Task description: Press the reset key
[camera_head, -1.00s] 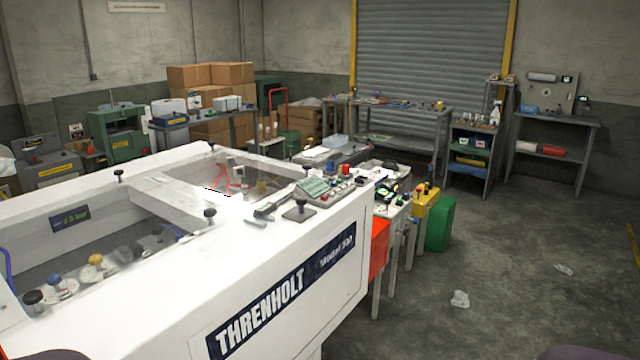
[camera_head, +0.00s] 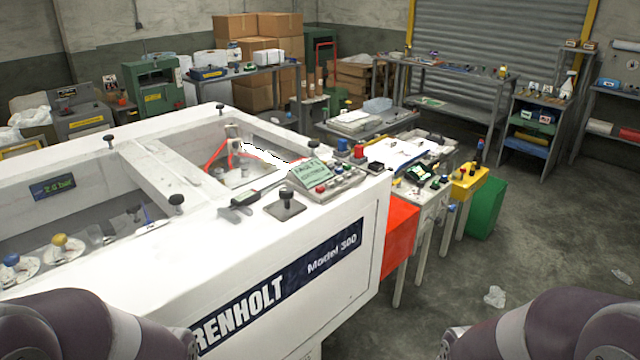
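A small control panel (camera_head: 325,178) with a green screen (camera_head: 307,173) and several coloured keys sits on the near right corner of the white Threnholt machine (camera_head: 240,225). A red key (camera_head: 320,188) shows on its front face. The key labels are too small to read, so I cannot tell which is the reset key. My two arms show only as dark rounded links at the bottom left and bottom right. Neither gripper is in view, and nothing of mine touches the panel.
A red bin (camera_head: 400,235), a yellow box (camera_head: 468,182) and a green bin (camera_head: 487,208) stand right of the machine. Open floor lies at the right, with crumpled plastic (camera_head: 495,296).

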